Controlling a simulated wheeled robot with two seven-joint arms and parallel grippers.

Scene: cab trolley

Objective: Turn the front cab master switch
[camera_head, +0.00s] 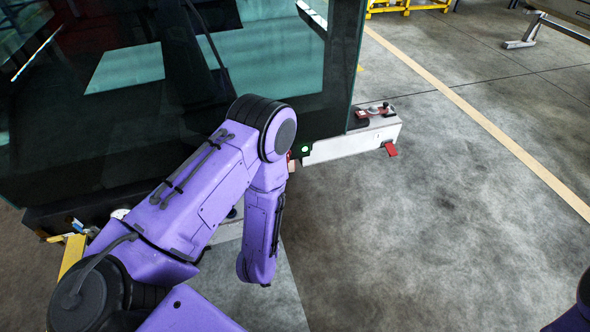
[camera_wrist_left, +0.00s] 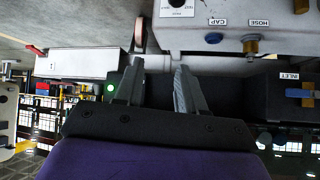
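I cannot pick out the front cab master switch with certainty. A small lit green lamp (camera_head: 305,149) sits at the cab's lower front corner; it also shows in the left wrist view (camera_wrist_left: 110,88), left of the fingers. A small red part (camera_head: 291,166) shows beside my arm near the lamp. In the left wrist view a pinkish-red upright part (camera_wrist_left: 140,36) stands just beyond the left fingertip. My left gripper (camera_wrist_left: 160,67) is open, with nothing visible between its fingers. In the head view it is hidden behind my purple arm. My right gripper is out of view.
In the left wrist view a pale housing (camera_wrist_left: 225,35) has labelled fittings, and a blue-handled valve (camera_wrist_left: 299,93) is at right. Open concrete floor (camera_head: 430,220) lies right of the cab.

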